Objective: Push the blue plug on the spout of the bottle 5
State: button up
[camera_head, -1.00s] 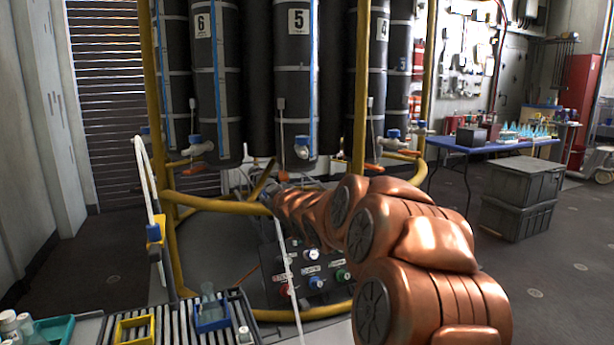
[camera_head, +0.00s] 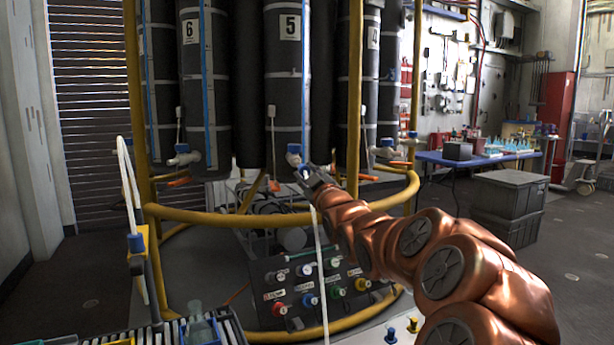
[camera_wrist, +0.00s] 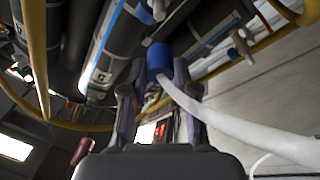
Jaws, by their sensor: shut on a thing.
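Bottle 5 (camera_head: 288,85) is a tall dark cylinder with a white number label, hanging in the yellow frame. Its spout (camera_head: 293,159), with a blue part on top, sits at its lower end. My gripper (camera_head: 306,176) is just below and right of this spout in the head view. In the wrist view my gripper (camera_wrist: 159,80) is shut on the blue plug (camera_wrist: 159,57), and a white hose (camera_wrist: 225,122) runs from it to the right. The hose (camera_head: 321,270) hangs down in the head view. Whether the plug touches the spout is unclear.
Bottle 6 (camera_head: 203,95) and its spout (camera_head: 186,158) are to the left. A yellow ring rail (camera_head: 215,217) runs below the bottles, above a knob panel (camera_head: 318,288). Another blue-ended white hose stands in a yellow holder (camera_head: 139,262) at left. Grey crates (camera_head: 510,204) stand right.

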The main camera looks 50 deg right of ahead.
aim_at(304, 170)
jog(key=shift+w, duration=0.15)
jog(key=shift+w+d+r+p, duration=0.1)
jog(key=shift+w+d+p, duration=0.7)
jog(key=shift+w, duration=0.25)
jog(key=shift+w+d+p, duration=0.65)
jog(key=shift+w+p, duration=0.1)
jog(key=shift+w, duration=0.25)
jog(key=shift+w+d, duration=0.1)
jog(key=shift+w, duration=0.1)
jog(key=shift+d+f+b, duration=0.1)
jog(key=shift+f+b, duration=0.1)
jog(key=shift+b, duration=0.1)
dwell(0.6)
jog(key=shift+w+d, duration=0.3)
jog(key=shift+w, duration=0.1)
dwell(0.7)
jog(key=o, duration=0.9)
jog(key=shift+o, duration=0.2)
